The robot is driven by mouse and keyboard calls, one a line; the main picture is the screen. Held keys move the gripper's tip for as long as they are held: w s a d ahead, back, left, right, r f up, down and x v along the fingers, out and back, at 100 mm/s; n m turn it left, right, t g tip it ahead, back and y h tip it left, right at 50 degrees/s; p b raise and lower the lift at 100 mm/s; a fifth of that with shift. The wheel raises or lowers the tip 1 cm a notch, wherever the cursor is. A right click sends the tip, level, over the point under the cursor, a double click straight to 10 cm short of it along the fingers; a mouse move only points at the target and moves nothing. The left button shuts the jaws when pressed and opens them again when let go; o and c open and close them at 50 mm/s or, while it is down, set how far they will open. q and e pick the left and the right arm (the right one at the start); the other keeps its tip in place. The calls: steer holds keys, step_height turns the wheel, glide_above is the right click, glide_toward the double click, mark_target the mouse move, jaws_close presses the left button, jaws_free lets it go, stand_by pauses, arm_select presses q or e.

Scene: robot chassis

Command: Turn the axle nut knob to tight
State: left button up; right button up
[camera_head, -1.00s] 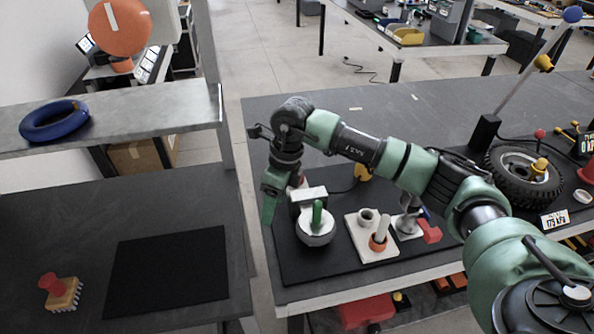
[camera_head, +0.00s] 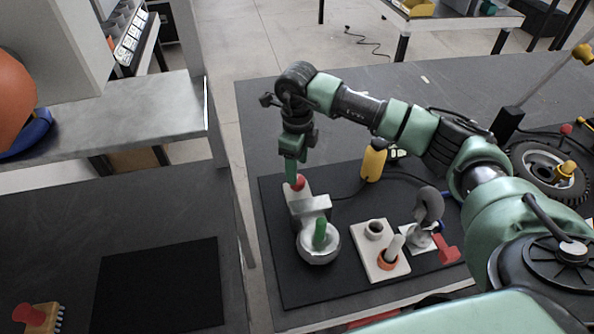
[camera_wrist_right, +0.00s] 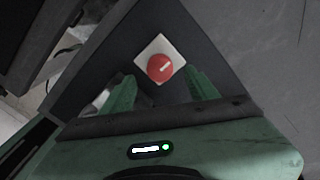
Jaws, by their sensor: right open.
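The axle nut knob is a round red knob (camera_wrist_right: 160,68) with a slanted white mark, on a pale square plate (camera_wrist_right: 145,48) in the right wrist view. In the head view the red knob (camera_head: 298,183) shows just under the fingers, behind the grey metal block. My right gripper (camera_head: 292,160) points down above it. In the right wrist view its two green fingers (camera_wrist_right: 162,90) are apart with nothing between them, and the knob appears just beyond their tips. I cannot tell the height left above the knob. My left gripper is not in view.
A round metal part with a green handle (camera_head: 319,237) stands in front of the knob. A white plate (camera_head: 361,262) with pegs, a grey clamp with a red handle (camera_head: 446,249) and a yellow bottle (camera_head: 373,160) stand to the right. A wheel (camera_head: 545,170) lies farther right.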

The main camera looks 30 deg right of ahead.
step_height(320, 180, down, 4)
steer(key=shift+r+p, duration=0.1)
steer(key=shift+p, duration=0.25)
steer(key=shift+f, duration=0.45)
jaws_close()
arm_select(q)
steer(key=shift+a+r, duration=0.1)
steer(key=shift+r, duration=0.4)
